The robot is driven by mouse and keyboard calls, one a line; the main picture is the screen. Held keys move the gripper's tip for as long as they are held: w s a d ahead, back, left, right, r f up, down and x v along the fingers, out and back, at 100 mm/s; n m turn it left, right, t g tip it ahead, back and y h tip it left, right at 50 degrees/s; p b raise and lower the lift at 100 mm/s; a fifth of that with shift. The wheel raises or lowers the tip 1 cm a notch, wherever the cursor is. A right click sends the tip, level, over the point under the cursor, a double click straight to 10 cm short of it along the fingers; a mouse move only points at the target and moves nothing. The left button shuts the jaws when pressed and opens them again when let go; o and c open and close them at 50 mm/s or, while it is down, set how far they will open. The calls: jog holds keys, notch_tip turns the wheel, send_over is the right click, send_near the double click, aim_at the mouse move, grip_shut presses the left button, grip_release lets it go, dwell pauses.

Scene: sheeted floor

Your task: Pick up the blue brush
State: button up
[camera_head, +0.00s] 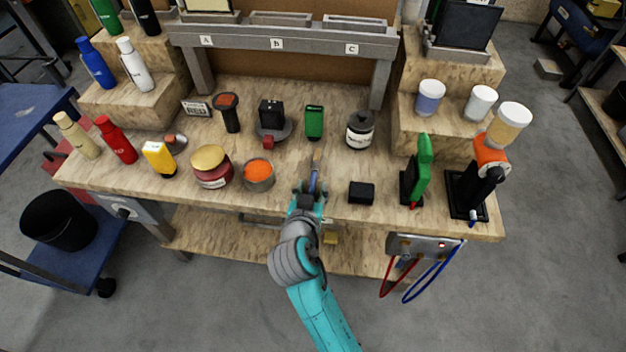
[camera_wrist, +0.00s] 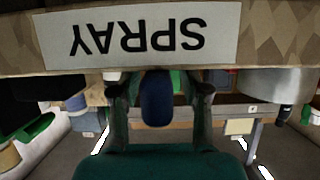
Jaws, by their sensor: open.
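The blue brush (camera_head: 314,178) lies near the front edge of the workbench, its blue handle toward me and its tan tip pointing to the back. My gripper (camera_head: 311,190) reaches over the front edge to the handle end. In the wrist view the blue handle (camera_wrist: 156,100) shows end-on between the two dark fingers of my gripper (camera_wrist: 159,100). The fingers are open, with a gap on both sides of the handle. The bristle end is hidden in the wrist view.
On the bench, a black block (camera_head: 361,192) stands close to the right of the brush. An orange-filled bowl (camera_head: 259,175) is to its left. A green box (camera_head: 314,122) and a dark labelled jar (camera_head: 360,130) stand behind. A SPRAY label (camera_wrist: 140,35) appears upside down in the wrist view.

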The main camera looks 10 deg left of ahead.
grip_shut()
jog(key=shift+r, duration=0.1)
